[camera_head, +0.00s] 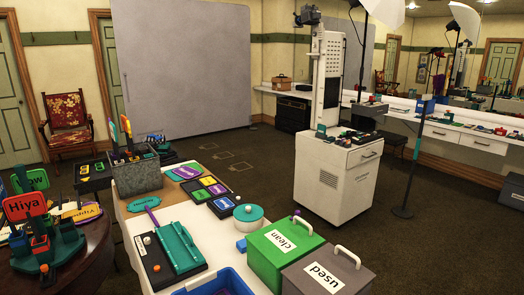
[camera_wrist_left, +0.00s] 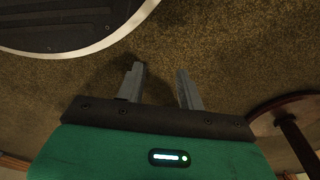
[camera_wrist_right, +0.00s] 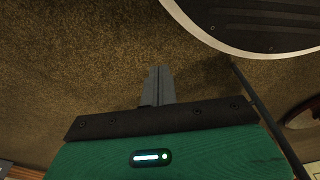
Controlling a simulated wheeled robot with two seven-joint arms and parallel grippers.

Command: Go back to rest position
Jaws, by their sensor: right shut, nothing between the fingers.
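My left gripper (camera_wrist_left: 160,70) shows in the left wrist view with its two fingers apart and nothing between them. It hangs over bare brown carpet. My right gripper (camera_wrist_right: 159,70) shows in the right wrist view with its fingers together and empty, also over carpet. Neither gripper nor arm shows in the head view. The dark, pale-rimmed edge of my base is at the top left of the left wrist view and the top right of the right wrist view.
A round wooden table (camera_head: 95,240) stands at the left. A white cabinet (camera_head: 325,190) stands beyond. Carpet lies open to the right.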

